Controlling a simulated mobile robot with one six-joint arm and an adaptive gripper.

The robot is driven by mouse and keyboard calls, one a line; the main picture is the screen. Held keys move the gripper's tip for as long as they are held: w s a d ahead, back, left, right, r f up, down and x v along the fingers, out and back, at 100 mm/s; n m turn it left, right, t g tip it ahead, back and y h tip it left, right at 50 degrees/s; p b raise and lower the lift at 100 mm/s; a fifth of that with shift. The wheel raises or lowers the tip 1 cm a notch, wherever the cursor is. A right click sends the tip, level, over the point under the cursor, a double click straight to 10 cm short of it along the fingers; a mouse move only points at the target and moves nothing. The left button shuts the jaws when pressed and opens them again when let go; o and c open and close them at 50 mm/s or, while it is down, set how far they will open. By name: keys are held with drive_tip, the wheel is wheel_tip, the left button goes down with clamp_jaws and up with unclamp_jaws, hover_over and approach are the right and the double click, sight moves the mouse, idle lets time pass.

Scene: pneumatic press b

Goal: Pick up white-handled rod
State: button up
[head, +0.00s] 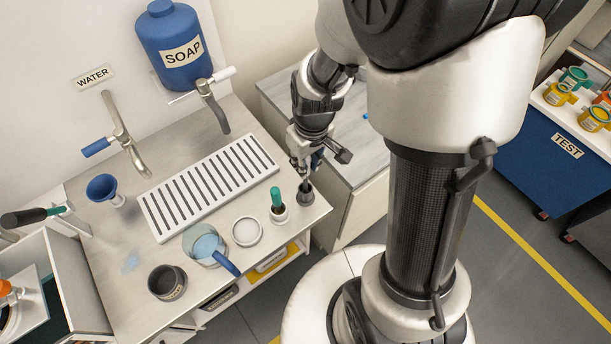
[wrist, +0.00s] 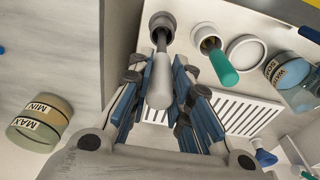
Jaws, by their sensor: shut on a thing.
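My gripper (head: 305,165) is over the right corner of the sink counter in the head view. In the wrist view, its blue-padded fingers (wrist: 160,80) stand on both sides of the white-handled rod (wrist: 160,82) and are shut on its handle. The rod's far end points to a round dark-mouthed holder (wrist: 163,26), also seen in the head view (head: 306,194). The rod's end looks to be in or right at that holder; how deep is hidden. In the head view the handle is mostly hidden by the fingers.
A green-handled rod (head: 277,199) stands in a holder close to the left. A grey-topped cabinet (head: 350,150) adjoins behind.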

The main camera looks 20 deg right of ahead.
drive_tip(key=shift+r, duration=0.1)
clamp_jaws()
wheel_tip(320, 180, up, 20)
drive_tip(key=p, duration=0.6)
drive_tip(key=shift+p, duration=0.4)
drive_tip(key=shift+a, duration=0.1)
